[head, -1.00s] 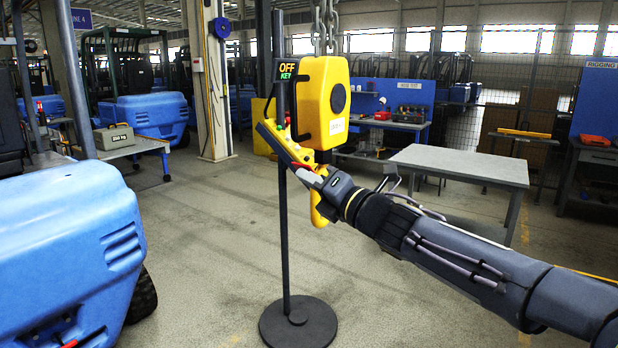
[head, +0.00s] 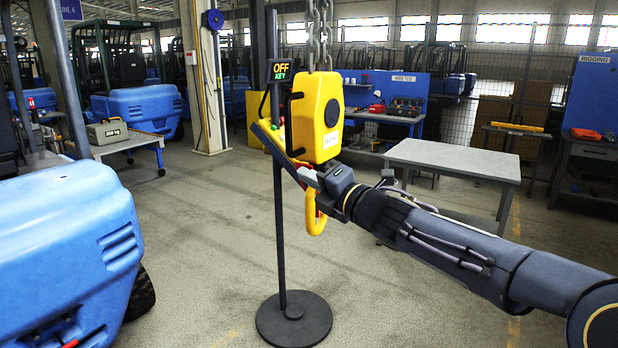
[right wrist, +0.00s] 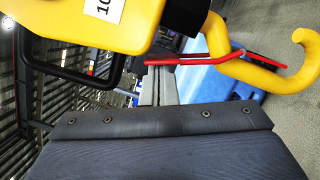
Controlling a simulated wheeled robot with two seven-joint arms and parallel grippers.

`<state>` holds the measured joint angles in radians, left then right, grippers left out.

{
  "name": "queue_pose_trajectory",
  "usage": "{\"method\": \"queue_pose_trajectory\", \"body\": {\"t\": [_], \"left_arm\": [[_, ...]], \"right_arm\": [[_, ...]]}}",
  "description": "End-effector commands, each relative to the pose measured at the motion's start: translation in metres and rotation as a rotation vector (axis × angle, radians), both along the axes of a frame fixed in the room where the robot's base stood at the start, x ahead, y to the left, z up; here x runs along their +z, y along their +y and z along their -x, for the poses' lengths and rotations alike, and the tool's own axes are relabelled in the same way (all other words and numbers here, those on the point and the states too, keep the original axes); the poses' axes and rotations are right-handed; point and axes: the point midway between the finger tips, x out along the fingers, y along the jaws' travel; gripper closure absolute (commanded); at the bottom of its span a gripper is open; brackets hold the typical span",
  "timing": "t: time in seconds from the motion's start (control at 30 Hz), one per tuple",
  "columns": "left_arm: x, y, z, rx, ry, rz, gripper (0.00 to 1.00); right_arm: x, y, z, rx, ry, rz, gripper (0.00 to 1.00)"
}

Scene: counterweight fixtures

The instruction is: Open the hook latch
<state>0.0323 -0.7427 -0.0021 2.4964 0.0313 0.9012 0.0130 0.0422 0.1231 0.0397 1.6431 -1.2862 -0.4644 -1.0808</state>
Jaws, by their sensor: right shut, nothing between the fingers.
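The yellow hoist block (head: 316,112) hangs on chains beside a dark stand. Its yellow hook (head: 317,224) hangs below and also shows in the right wrist view (right wrist: 303,70). The red latch (right wrist: 205,60) is a thin bar crossing the hook's shank, its far end inside the hook's curve. That end appears apart from the hook's tip; contact elsewhere is unclear. My right gripper (head: 308,178) is shut and empty, just under the block and above the hook's curve. Its grey fingertips (right wrist: 158,72) are close to the latch's near end; whether they touch is unclear. My left gripper is out of view.
The stand's round base (head: 294,319) is on the floor, and its OFF/KEY sign (head: 282,71) is beside the block. A blue machine (head: 65,255) fills the left side. A grey table (head: 455,158) stands behind my right arm. Open floor lies around the stand.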

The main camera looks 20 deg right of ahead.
Motion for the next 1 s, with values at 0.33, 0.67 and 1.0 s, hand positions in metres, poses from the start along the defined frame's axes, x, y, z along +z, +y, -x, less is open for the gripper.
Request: {"method": "queue_pose_trajectory", "body": {"t": [0.33,0.67,1.0], "left_arm": [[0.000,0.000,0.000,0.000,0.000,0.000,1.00],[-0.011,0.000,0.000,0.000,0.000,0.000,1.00],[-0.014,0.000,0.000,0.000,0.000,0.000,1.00]], "right_arm": [[0.000,-0.001,0.001,-0.001,0.000,0.000,1.00],[-0.005,-0.021,0.043,-0.003,-0.003,0.000,1.00],[-0.008,-0.033,0.071,-0.001,0.001,-0.001,1.00]]}}
